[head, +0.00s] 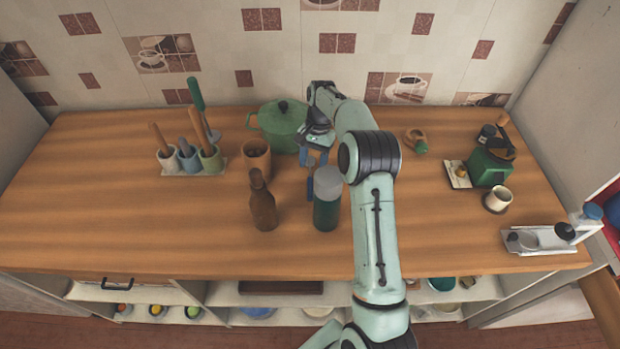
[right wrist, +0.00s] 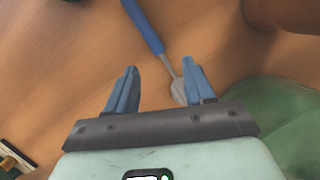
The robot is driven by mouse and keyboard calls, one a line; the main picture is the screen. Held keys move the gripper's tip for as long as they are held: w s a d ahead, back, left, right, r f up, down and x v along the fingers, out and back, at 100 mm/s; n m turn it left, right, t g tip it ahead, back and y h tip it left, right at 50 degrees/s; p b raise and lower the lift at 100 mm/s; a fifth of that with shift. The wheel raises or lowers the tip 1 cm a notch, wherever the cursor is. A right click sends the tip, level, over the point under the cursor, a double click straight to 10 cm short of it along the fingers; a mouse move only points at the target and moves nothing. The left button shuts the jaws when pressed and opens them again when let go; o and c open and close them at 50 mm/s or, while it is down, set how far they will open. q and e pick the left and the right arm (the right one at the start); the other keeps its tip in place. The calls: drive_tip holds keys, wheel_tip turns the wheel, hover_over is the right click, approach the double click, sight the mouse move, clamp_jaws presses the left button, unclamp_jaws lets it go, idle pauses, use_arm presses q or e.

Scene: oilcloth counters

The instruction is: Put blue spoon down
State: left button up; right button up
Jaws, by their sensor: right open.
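The blue spoon (right wrist: 145,27) lies on the wooden counter in the right wrist view, its grey bowl (right wrist: 178,93) beside the right-hand finger. In the head view its blue handle (head: 310,187) shows just left of the green bottle with the grey cap. My right gripper (right wrist: 160,78) is open, with its two blue fingers apart and nothing held between them. In the head view the right gripper (head: 317,159) is low over the counter, by the green pot. I cannot tell if the right-hand finger touches the spoon. My left gripper is not in view.
The green lidded pot (head: 281,127) stands behind. A brown cup (head: 257,158), brown bottle (head: 262,203) and green bottle (head: 327,205) stand close by. A utensil holder (head: 190,172) is at left; a green box (head: 488,165) and white mug (head: 498,199) at right. The counter's front left is clear.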

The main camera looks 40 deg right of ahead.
sight(311, 176)
drive_tip(key=x, duration=0.3)
drive_tip(key=shift+a+f, duration=0.1)
drive_tip(key=shift+c, duration=0.3)
clamp_jaws()
wheel_tip(311, 176, up, 20)
idle(0.5)
drive_tip(key=shift+a, duration=0.1)
